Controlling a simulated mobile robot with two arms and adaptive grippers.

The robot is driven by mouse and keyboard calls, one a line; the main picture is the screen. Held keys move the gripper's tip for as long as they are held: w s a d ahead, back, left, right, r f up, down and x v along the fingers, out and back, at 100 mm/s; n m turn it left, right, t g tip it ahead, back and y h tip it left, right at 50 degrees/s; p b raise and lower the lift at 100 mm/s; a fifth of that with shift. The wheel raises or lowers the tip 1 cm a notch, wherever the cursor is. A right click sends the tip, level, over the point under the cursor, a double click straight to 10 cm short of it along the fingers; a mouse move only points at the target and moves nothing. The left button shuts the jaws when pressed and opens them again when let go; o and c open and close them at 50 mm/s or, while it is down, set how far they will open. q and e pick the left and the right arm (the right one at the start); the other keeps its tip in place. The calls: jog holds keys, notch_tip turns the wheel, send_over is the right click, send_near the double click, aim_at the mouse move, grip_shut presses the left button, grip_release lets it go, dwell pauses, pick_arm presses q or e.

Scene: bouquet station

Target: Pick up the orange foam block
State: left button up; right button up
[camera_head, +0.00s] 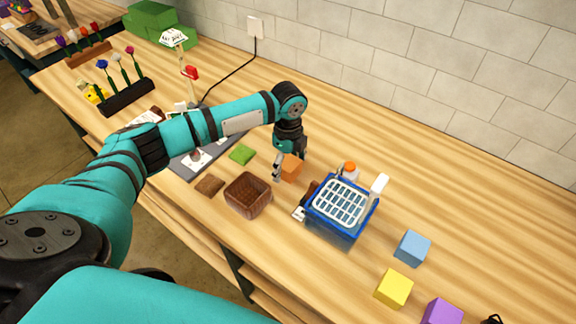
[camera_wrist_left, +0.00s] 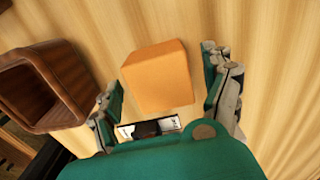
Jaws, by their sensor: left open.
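The orange foam block (camera_head: 292,167) stands on the wooden table beside the brown basket. It also shows in the left wrist view (camera_wrist_left: 158,76), large and between the two fingers. My left gripper (camera_head: 288,172) points down over the block and is open, with one finger on each side. In the left wrist view (camera_wrist_left: 163,82) there is a gap between the block and the right finger; the left finger is nearer to it. My right gripper is not in view.
The brown basket (camera_head: 240,202) stands just left of the block. A blue crate with a white grid (camera_head: 336,228) is close on the right. Blue (camera_head: 412,248), yellow (camera_head: 394,289) and purple (camera_head: 441,313) blocks lie farther right. A green piece (camera_head: 242,155) lies behind the basket.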

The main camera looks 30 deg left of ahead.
pick_arm(q)
jog(key=c, duration=0.8)
jog(key=shift+c, duration=0.2)
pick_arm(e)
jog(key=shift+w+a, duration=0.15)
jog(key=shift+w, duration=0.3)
